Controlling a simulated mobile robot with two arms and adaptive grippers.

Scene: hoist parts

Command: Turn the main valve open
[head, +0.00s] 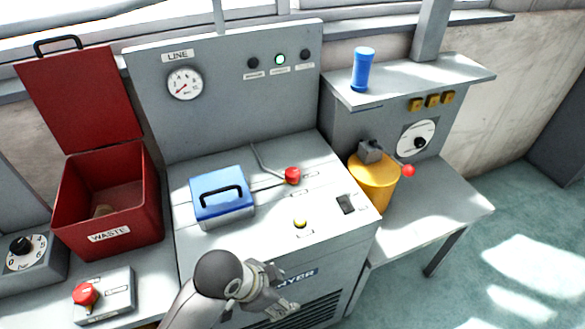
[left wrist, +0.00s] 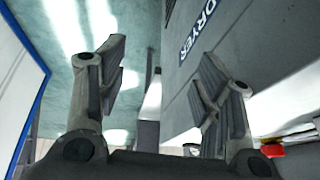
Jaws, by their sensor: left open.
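A red knob (head: 292,175) stands on the grey cabinet's top, where a thin grey pipe meets it. Another red knob (head: 85,294) sits on a small grey box at the lower left. The labels beside them are too small to read, so I cannot tell which is the main valve. My left gripper (head: 281,290) is in front of the cabinet's front edge, near the DRYER label, apart from both knobs. In the left wrist view its two fingers (left wrist: 160,85) are spread with nothing between them. My right gripper is in neither view.
A blue box with a black handle (head: 222,197) and a yellow button (head: 300,223) are on the cabinet top. An open red WASTE bin (head: 110,200) stands left. A yellow cylinder (head: 374,183) and a blue cylinder (head: 363,69) stand right. A gauge (head: 185,84) is on the back panel.

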